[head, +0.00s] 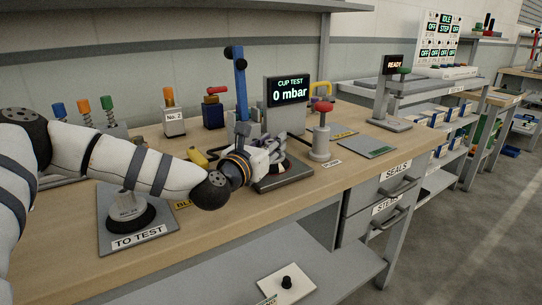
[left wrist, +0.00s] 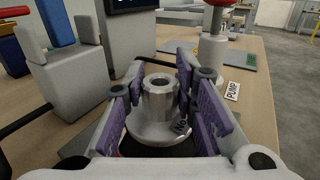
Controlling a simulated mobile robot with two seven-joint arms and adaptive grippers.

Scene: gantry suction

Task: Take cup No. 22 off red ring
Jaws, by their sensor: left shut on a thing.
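My left gripper (head: 272,156) is at the cup test stand, below the display reading 0 mbar. In the left wrist view its purple-padded fingers (left wrist: 160,105) are shut on a silver metal cup (left wrist: 158,118) with a round hollow neck and a wide flange. Part of a "No" label shows on the cup; the number is not readable. The cup looks upright, with a dark lip below. A little red of the ring shows beside the gripper in the head view; most of it is hidden. I cannot tell whether the cup touches it. My right gripper is out of view.
A grey TO TEST plate (head: 160,234) with another cup (head: 128,207) lies at the front left. The display (head: 288,90) and a blue lever (head: 240,84) rise behind the gripper. A red-knobbed pump post (head: 320,138) stands close on the right. A green-grey plate (head: 366,148) lies beyond.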

